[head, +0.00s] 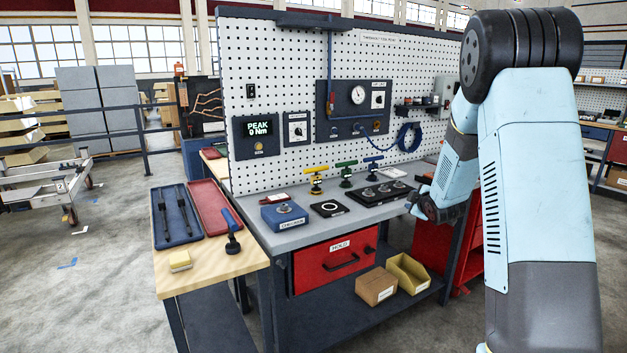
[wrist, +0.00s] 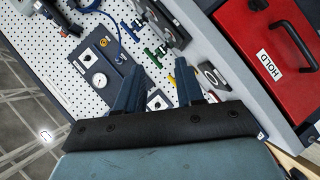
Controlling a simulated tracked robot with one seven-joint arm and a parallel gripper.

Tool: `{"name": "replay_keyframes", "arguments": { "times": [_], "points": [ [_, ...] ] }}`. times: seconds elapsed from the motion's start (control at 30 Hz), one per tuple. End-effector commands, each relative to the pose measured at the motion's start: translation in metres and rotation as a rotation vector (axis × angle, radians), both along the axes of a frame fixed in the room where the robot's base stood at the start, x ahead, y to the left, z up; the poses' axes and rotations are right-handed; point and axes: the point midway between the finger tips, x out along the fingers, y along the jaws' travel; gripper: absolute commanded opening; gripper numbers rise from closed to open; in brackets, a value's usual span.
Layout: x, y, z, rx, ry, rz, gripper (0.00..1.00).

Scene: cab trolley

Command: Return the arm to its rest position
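My arm, light blue with a dark joint at the top, rises on the right of the head view and bends down towards the bench. My gripper (head: 412,207) is near the right end of the workbench (head: 262,238), in front of the bench top. It looks small and dark there, so its fingers are hard to make out. In the wrist view my gripper (wrist: 157,72) shows two dark blue fingers spread apart. Nothing is held between them; the pegboard and bench tools show beyond the gap.
A red HOLD drawer (head: 336,262) is under the bench top. T-handled tools (head: 346,175), a blue block (head: 284,215) and black plates (head: 330,208) stand on it. A wooden side table (head: 210,262) holds a blue tray (head: 175,217) and a red tray (head: 208,207).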

Motion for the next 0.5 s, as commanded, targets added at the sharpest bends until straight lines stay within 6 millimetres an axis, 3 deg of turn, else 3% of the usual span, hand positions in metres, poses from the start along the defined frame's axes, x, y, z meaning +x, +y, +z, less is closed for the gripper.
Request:
{"name": "replay_keyframes", "arguments": {
  "times": [0.1, 0.5],
  "points": [
    [-0.021, 0.002, 0.031, 0.06, 0.038, -0.062, 0.37],
    [-0.112, 0.012, 0.103, 0.281, 0.185, -0.267, 0.37]
  ]
}}
